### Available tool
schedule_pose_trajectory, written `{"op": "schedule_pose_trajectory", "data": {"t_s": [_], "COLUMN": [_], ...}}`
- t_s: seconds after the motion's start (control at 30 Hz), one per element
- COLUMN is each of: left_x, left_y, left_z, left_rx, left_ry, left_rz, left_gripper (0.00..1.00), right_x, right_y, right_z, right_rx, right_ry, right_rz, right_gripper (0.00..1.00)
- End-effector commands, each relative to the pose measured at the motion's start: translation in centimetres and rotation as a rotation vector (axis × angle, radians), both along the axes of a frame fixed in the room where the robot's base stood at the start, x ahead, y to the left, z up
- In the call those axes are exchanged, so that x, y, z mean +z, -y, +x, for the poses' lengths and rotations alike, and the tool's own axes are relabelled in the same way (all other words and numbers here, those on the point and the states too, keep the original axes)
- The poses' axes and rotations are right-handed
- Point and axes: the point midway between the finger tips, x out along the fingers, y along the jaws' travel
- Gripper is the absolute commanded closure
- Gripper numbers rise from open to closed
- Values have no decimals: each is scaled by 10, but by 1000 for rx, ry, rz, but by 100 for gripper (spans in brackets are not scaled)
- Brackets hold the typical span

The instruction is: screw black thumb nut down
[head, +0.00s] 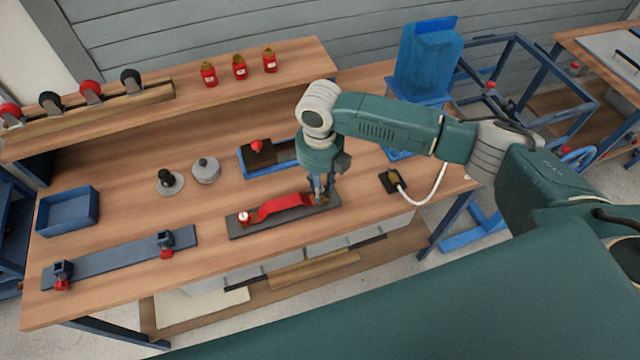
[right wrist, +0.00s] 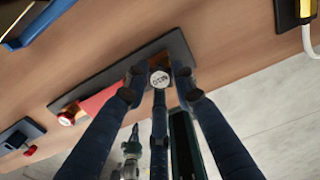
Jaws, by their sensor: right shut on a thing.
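My right gripper (head: 318,190) points down at the right end of a dark base plate (head: 262,224) on the bench. A red curved part (head: 284,204) lies along this plate. In the right wrist view the fingers (right wrist: 159,82) are closed around the thumb nut (right wrist: 160,79). Its round top looks pale with dark marks; its sides are mostly hidden by the fingers. In the head view the gripper hides this nut. At the plate's other end stands a red knob with a pale top (head: 243,217), apart from the gripper. My left gripper does not show.
A blue-and-brown fixture with a red knob (head: 257,147) stands just behind the plate. A small black box with a white cable (head: 393,181) lies to the right. A blue tray (head: 68,211) and a long clamp rail (head: 120,258) are at left.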

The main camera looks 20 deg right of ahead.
Motion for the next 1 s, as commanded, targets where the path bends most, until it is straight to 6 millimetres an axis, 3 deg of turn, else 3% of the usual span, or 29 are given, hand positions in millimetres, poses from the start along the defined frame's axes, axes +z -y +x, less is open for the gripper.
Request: {"op": "schedule_pose_trajectory", "data": {"t_s": [1.0], "left_x": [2], "left_y": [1], "left_z": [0], "left_rx": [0], "left_ry": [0], "left_rz": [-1], "left_gripper": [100], "right_x": [-7], "right_y": [0], "right_z": [0], "right_rx": [0], "right_ry": [0], "right_rz": [0], "right_gripper": [90]}}
